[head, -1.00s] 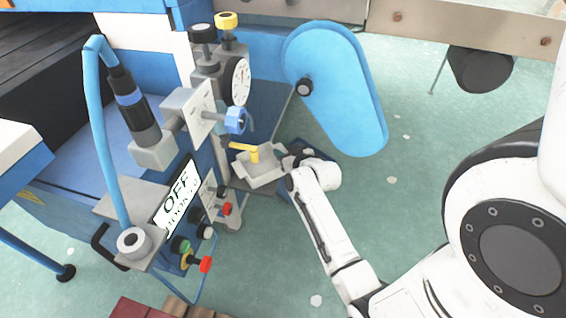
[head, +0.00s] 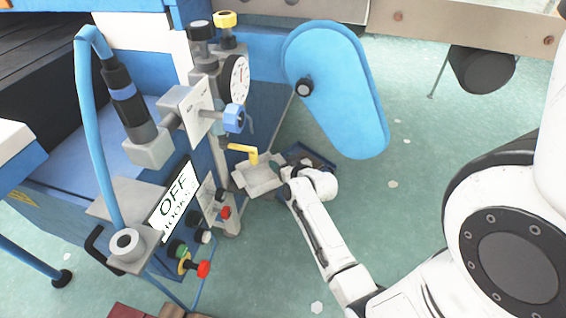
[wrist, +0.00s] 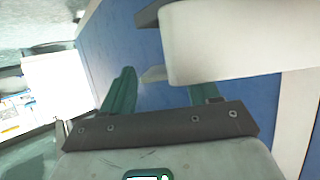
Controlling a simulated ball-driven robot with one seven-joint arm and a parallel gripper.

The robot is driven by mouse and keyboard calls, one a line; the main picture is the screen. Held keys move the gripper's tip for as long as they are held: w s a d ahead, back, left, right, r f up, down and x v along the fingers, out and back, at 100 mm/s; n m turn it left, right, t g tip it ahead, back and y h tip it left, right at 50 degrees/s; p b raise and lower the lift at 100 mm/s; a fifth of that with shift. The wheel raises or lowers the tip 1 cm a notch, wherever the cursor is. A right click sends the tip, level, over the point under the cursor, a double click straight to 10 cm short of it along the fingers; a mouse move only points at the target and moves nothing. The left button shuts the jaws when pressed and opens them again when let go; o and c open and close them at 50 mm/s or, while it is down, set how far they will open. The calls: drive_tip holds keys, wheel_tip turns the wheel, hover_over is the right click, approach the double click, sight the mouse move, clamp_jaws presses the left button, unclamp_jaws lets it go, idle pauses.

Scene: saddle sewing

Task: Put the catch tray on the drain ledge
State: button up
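The catch tray (head: 258,182), pale beige with flared walls, is at the machine's side below the yellow tap (head: 243,150). It looms large at the upper right of the wrist view (wrist: 235,45) and hides the tip of one finger. My gripper (head: 284,172) is at the tray's right side in the head view. In the wrist view its green fingers (wrist: 163,90) stand apart, with nothing clearly clamped between them. I cannot tell whether they touch the tray. The drain ledge is not clearly visible; a dark grey edge (wrist: 148,14) shows beyond the tray.
A rounded blue cover (head: 338,90) hangs above right. A dark blue bin (head: 308,156) lies behind my gripper.

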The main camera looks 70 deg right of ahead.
drive_tip(key=p+v, duration=0.4)
drive_tip(key=v, duration=0.8)
drive_tip(key=w+a+f+n+g+y, duration=0.1)
drive_tip(key=w+a+n+g+y, duration=0.2)
drive_tip(key=a, duration=0.6)
drive_tip(key=w+a+f+n+y, duration=0.15)
drive_tip(key=a+y, duration=0.25)
drive_tip(key=a, duration=0.4)
drive_tip(key=s+a+r+n+g+y, duration=0.1)
drive_tip(key=s+a+r+n+g, duration=0.1)
drive_tip(key=s+a+g, duration=0.4)
drive_tip(key=s+a+n, duration=0.1)
drive_tip(key=s+a, duration=0.2)
drive_tip(key=a, duration=0.2)
drive_tip(key=shift+r+y, duration=0.15)
drive_tip(key=shift+y, duration=0.15)
